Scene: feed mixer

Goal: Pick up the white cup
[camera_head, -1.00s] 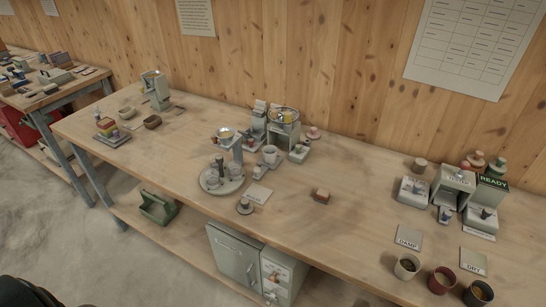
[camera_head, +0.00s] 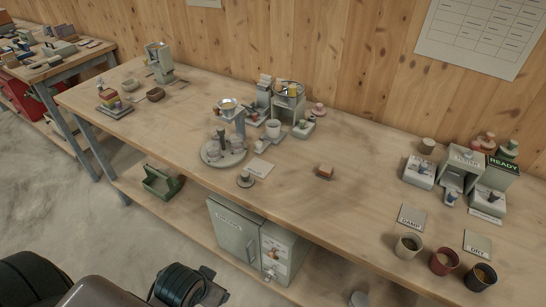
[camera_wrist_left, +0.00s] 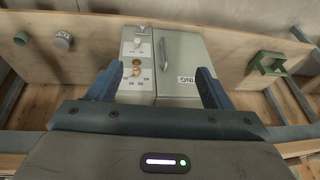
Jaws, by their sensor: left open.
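A small white cup (camera_head: 273,128) stands upright on the bench, at the grey dispensing apparatus near the middle in the head view. A cream cup (camera_head: 407,246) with brown contents stands at the front right edge, beside a dark red cup (camera_head: 444,262) and a black cup (camera_head: 479,277). My left gripper (camera_wrist_left: 155,86) is open and empty in the left wrist view, its fingers spread in front of the cabinet below the bench. It is well away from the white cup, which is not visible in that view. My right gripper is not in view.
A grey-green cabinet (camera_head: 255,243) stands under the bench; it also shows in the wrist view (camera_wrist_left: 180,65). A green open tray (camera_head: 163,184) lies on the lower shelf. A round turntable (camera_head: 223,153) stands left of the white cup. Bench space right of centre is mostly clear.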

